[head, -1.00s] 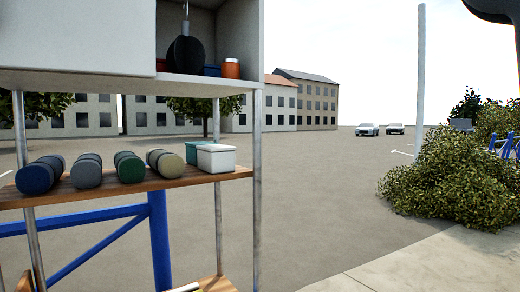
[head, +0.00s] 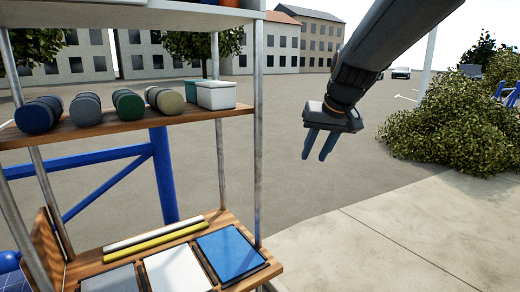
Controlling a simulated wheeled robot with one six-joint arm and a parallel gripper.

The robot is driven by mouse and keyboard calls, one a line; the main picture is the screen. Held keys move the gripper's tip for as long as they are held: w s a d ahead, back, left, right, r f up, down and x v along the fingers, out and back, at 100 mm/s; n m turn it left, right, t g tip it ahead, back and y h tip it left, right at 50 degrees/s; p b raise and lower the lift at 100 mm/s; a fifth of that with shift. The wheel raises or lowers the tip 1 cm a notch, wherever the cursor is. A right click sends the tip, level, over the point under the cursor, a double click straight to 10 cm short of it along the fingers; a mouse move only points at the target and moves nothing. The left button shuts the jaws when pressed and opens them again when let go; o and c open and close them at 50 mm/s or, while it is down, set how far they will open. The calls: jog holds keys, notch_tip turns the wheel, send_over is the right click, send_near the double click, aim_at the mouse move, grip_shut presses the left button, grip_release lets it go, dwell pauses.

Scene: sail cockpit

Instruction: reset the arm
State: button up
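My gripper (head: 320,144) hangs at the end of my dark arm, right of the shelf rack, pointing down. Its two blue-grey fingers stand apart with a gap between them and nothing in it. It is in free air, touching nothing.
The rack's wooden middle shelf (head: 75,134) bears several rolls, such as a green roll (head: 128,105), and a white box (head: 216,95). The lower shelf (head: 208,218) bears flat panels, including a blue panel (head: 230,253). A metal post (head: 258,125) stands left of my gripper. A bush (head: 448,115) is at right; pavement between is clear.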

jog(key=s+d+f+g, duration=0.2)
jog(key=s+f, duration=0.9)
jog(key=s, duration=0.2)
jog(key=s+d+f+g+h, duration=0.1)
jog(key=s+d+f+g, duration=0.1)
jog(key=s+f, duration=0.9)
jog(key=shift+s+d+g+h, duration=0.25)
jog(key=shift+s+g, duration=0.35)
jog(key=shift+s, duration=0.55)
jog(key=shift+s, duration=0.1)
